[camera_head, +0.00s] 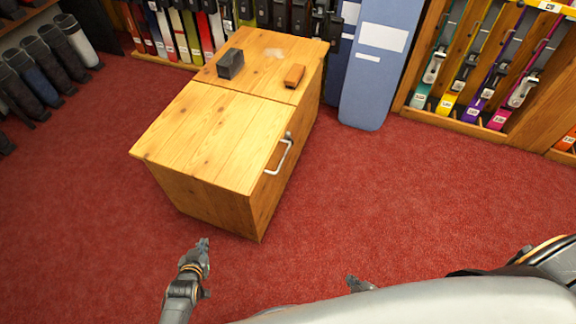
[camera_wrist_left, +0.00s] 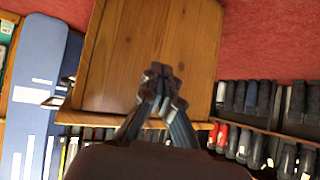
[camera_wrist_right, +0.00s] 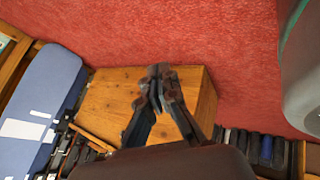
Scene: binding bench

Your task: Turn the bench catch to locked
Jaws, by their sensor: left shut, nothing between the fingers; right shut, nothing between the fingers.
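The wooden bench (camera_head: 205,135) stands left of centre in the head view, and it also shows in the left wrist view (camera_wrist_left: 150,45) and the right wrist view (camera_wrist_right: 115,105). A pale bent metal handle (camera_head: 284,156) with a dark end sits on the bench's right side near the top edge. It may be the catch; I cannot read its setting. My left gripper (camera_head: 204,243) is shut and empty, in front of the bench and apart from it. My right gripper (camera_head: 358,283) is shut and empty at the bottom of the head view, well away from the handle; its arm is mostly hidden.
The red carpet (camera_head: 400,200) right of the bench is clear.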

